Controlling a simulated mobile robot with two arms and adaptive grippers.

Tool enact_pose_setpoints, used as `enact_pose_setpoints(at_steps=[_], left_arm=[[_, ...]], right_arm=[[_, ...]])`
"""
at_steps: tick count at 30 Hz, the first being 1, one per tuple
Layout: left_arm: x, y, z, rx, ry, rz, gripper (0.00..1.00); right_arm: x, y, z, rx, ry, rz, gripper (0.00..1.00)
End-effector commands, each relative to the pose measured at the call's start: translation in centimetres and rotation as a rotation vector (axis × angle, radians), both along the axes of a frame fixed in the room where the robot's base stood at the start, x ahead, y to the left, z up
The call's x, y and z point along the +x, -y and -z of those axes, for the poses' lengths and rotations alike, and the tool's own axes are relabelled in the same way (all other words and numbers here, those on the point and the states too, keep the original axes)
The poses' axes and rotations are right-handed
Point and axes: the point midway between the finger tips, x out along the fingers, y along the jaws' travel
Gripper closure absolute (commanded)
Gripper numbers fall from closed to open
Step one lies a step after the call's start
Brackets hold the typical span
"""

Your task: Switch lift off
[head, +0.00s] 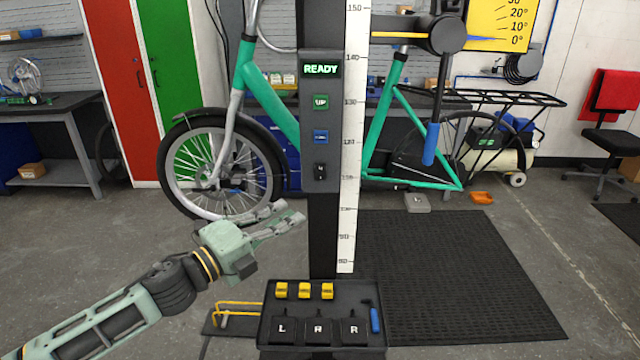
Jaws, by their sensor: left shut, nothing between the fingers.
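The lift control panel (320,125) is a dark box on the black lift column. Its display (321,69) glows green and reads READY. Below it are a green UP button (320,102), a blue button (321,137) with a label too small to read, and a small black switch (320,170) at the bottom. My left gripper (296,220) is shut and empty, in front of the column and below the panel, apart from the switch in the picture. My right gripper is not in view.
A green cargo bike (268,100) stands behind the column. A white height scale (352,150) runs along the column's right side. A black tray (364,297) with yellow blocks and pouches lettered L, A, R sits below. A black mat (450,275) lies at right.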

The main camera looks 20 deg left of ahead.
Motion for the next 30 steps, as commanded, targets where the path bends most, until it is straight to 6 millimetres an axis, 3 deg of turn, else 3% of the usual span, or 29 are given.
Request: enact_pose_setpoints(at_steps=[8, 21, 30], left_arm=[[2.0, 1.1, -0.7, -0.002, 0.004, -0.002, 1.0], [9.0, 5.1, -1.5, -0.003, 0.002, -0.001, 1.0], [11.9, 3.9, -1.4, -0.001, 0.0, -0.002, 1.0]], right_arm=[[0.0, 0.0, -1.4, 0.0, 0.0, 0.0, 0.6], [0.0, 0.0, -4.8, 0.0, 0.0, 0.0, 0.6], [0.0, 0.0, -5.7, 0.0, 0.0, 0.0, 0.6]])
